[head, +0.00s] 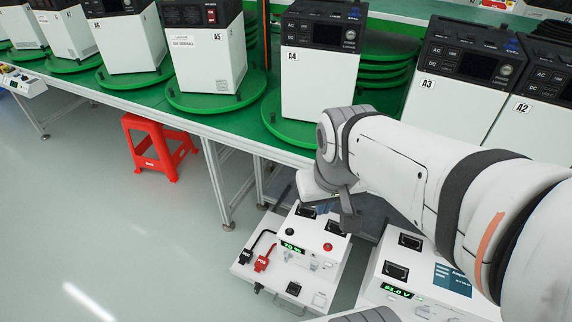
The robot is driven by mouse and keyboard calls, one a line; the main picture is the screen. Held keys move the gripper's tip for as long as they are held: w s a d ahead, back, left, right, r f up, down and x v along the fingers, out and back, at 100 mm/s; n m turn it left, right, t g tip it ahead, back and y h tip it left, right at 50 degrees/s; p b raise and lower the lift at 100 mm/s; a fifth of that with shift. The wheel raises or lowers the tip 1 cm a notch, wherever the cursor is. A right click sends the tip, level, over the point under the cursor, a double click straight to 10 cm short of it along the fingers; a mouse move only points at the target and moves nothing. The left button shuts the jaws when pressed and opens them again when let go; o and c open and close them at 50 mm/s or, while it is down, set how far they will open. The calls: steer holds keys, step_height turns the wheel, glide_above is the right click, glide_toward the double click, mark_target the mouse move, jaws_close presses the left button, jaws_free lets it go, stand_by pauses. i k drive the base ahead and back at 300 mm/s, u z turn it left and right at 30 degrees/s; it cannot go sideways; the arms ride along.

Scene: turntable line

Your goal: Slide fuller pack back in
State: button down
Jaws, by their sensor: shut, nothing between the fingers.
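A white battery pack (288,250) sits low below the bench, at the bottom middle of the head view. It has a green display that seems to read 70 %, a red button, dark sockets, and a black and a red connector on its front part. A second white pack (415,285) stands to its right, with a green display reading about 51.0 V and a blue label. My arm partly covers that one. My gripper (347,212) points down over the back right part of the 70 % pack. It is shut and empty; I cannot tell whether it touches the pack.
The green bench (190,108) carries several white power units, such as A4 (318,84) and A3 (452,110), some on green turntables. Bench legs (216,185) stand left of the packs. A red stool (155,147) is farther left. The grey floor (110,230) at left is clear.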

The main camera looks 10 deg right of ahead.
mark_target(310, 237)
steer(key=z, duration=0.6)
steer(key=k, duration=1.85)
steer(key=u, duration=0.4)
steer(key=i, duration=1.65)
steer(key=u, duration=0.1)
